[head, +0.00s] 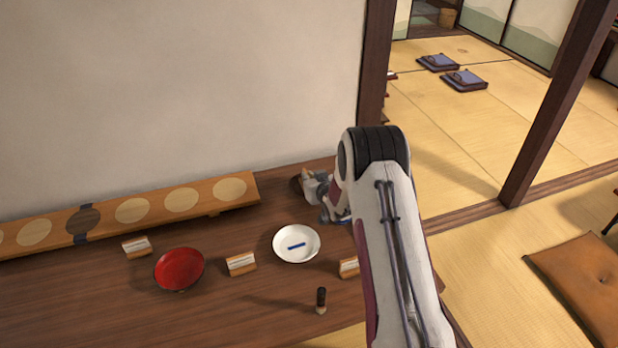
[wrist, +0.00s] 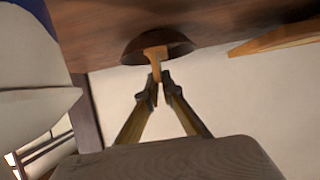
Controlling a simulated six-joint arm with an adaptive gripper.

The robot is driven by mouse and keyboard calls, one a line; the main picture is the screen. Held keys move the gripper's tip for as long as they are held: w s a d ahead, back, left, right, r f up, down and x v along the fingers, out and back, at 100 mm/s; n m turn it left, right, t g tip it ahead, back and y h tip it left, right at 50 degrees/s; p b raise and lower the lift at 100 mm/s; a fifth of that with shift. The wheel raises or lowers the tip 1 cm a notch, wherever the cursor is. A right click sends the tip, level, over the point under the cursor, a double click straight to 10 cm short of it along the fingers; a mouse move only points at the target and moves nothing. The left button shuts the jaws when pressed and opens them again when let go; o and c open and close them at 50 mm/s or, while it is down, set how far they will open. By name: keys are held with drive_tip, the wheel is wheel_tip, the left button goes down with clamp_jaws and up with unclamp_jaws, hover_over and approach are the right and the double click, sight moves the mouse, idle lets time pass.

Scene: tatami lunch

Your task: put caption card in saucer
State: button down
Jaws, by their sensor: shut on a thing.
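My gripper (wrist: 159,80) is shut on a small light-wood piece, which I take to be the caption card (wrist: 155,59), in the wrist view. The piece stands out beyond the fingertips and overlaps a dark brown round dish (wrist: 182,45) on the table; whether it touches the dish cannot be told. In the head view my gripper (head: 311,184) is at the table's back right, beside the wall, partly hidden by my arm. A white round dish (head: 283,244) with a blue bar in it sits just in front. Which dish is the saucer is not certain.
Wooden blocks with white faces stand at left (head: 136,247), middle (head: 241,264) and right (head: 348,267), the last partly behind my arm. A red bowl (head: 180,269), a small dark-topped brush-like object (head: 321,300) and a long board with pale discs (head: 133,210) are nearby.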

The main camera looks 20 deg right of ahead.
drive_tip(key=shift+f, duration=0.15)
drive_tip(key=c, duration=2.2)
unclamp_jaws()
drive_tip(key=shift+c, duration=0.2)
drive_tip(key=shift+r, duration=0.2)
drive_tip(key=shift+s, duration=0.15)
drive_tip(key=v, duration=1.1)
drive_tip(key=shift+s, duration=0.3)
drive_tip(key=shift+r, duration=0.15)
drive_tip(key=shift+r, duration=0.1)
